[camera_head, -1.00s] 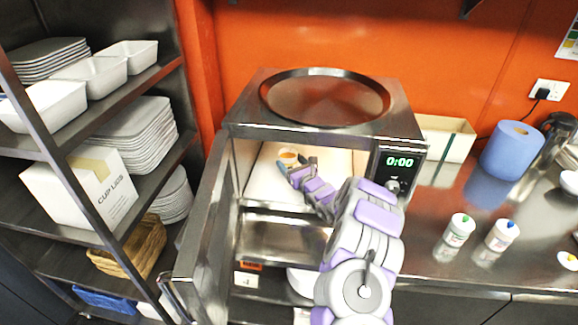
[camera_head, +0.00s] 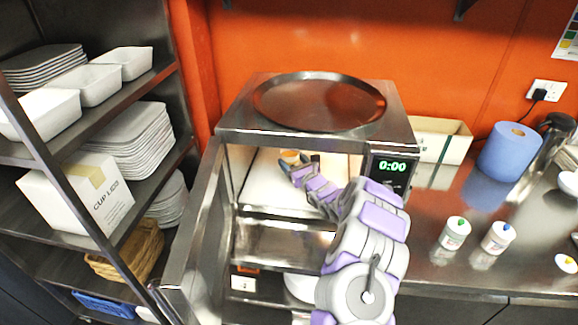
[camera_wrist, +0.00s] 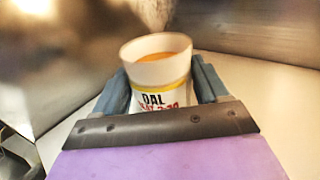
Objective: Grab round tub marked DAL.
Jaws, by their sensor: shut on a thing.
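The round white tub marked DAL (camera_wrist: 160,82) has a yellow band, dark and red lettering, and orange contents at its open top. It stands upright inside the open microwave (camera_head: 312,138); in the head view the tub (camera_head: 290,156) is small and partly hidden by my gripper. My gripper (camera_wrist: 162,88) reaches in through the microwave opening. Its two blue-grey fingers are on the left and right of the tub and shut on it. The tub's lower part is hidden behind my gripper's body. I cannot tell whether its base touches the microwave floor.
The microwave door (camera_head: 200,235) hangs open at left. A round steel tray (camera_head: 318,100) lies on top. Two small white tubs (camera_head: 455,233) and a blue paper roll (camera_head: 509,152) stand on the right counter. A shelf (camera_head: 160,78) with trays and boxes stands left.

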